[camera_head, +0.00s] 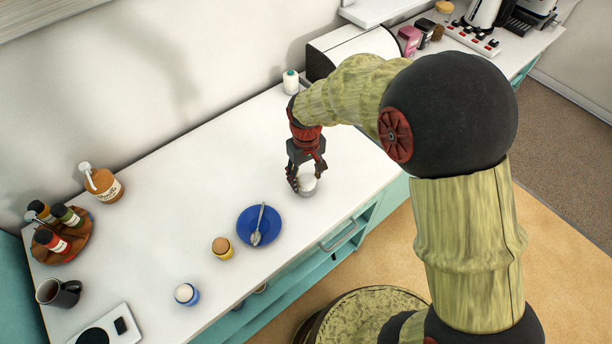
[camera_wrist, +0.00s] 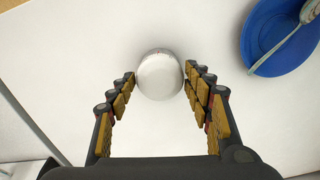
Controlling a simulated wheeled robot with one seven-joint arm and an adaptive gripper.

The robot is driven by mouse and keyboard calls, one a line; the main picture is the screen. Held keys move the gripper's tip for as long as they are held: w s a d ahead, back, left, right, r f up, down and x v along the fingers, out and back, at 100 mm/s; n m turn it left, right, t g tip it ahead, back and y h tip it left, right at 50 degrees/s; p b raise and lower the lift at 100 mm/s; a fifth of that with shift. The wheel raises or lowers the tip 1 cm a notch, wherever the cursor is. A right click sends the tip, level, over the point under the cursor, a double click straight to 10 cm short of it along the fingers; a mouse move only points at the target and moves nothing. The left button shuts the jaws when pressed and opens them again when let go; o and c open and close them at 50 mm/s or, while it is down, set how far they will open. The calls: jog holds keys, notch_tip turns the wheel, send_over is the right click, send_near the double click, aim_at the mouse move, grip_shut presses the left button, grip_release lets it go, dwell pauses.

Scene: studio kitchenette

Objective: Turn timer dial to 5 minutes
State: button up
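The timer is a small round white-topped thing (camera_head: 308,184) on the white counter, right of the blue plate. In the wrist view its smooth pale top (camera_wrist: 160,76) lies between the front ends of the fingers. A band with small dark and red marks shows along its far edge, too small to read. My gripper (camera_head: 306,176) points down over it, and its fingers (camera_wrist: 158,82) are spread on either side. A narrow gap shows on the left; on the right the finger is very close, and I cannot tell whether it touches. The dial setting cannot be read.
A blue plate (camera_head: 246,236) with a spoon (camera_head: 259,222) lies close by on the left. Two egg cups with eggs, one yellow (camera_head: 222,252) and one blue (camera_head: 186,296), stand further left. A white bottle (camera_head: 290,82) stands behind my gripper. The counter's front edge is near.

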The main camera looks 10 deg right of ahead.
aim_at(306, 179)
jog(key=o, duration=0.3)
notch_tip(306, 179, up, 12)
dwell(0.7)
dwell(0.4)
jog(key=s+d+r+m+t, duration=0.1)
jog(key=s+d+r+t, duration=0.1)
jog(key=s+d+r, duration=0.2)
jog(key=s+d+r+m+t+b, duration=0.1)
jog(key=s+d+r+m, duration=0.1)
jog(key=s+d, duration=0.3)
jog(key=s+d+r+m+t, duration=0.1)
jog(key=s+d+r, duration=0.4)
jog(key=s, duration=0.6)
jog(key=shift+s+r+m+t+b, duration=0.15)
jog(key=shift+r+m+t+b, duration=0.2)
jog(key=shift+t, duration=0.45)
